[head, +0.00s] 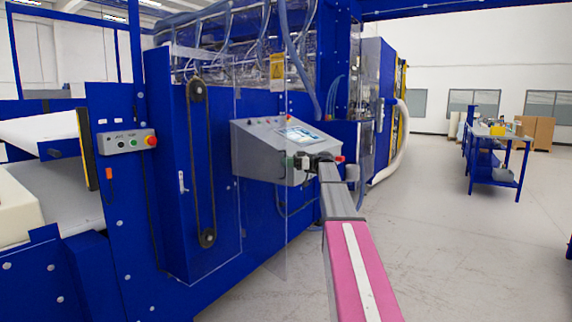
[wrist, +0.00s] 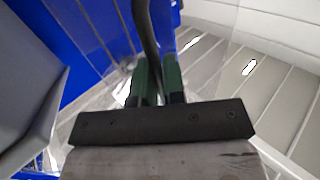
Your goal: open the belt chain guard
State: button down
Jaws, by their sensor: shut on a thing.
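The belt chain guard (head: 262,222) is a clear panel on the blue machine. It appears to stand swung out from the right side of the belt housing, in front of the grey control box. The black belt chain loop (head: 189,160) runs upright around two pulleys and shows uncovered to the left of the panel. My gripper (head: 298,162) is at the panel's outer edge, small and partly hidden by my arm in the head view. In the wrist view its green-padded fingers (wrist: 157,82) are shut on the guard's dark handle (wrist: 145,32), with clear panel around it.
The grey control box (head: 262,150) with a screen is close behind my gripper. A small button box (head: 126,141) is on the machine at left. Open floor (head: 440,240) lies to the right, with a blue workbench (head: 492,155) farther back.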

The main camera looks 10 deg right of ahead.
jog(key=c, duration=1.3)
grip_release()
jog(key=shift+w+a, duration=0.1)
jog(key=shift+w, duration=0.1)
jog(key=shift+o, duration=0.2)
jog(key=d, duration=1)
jog(key=shift+s+d, duration=0.4)
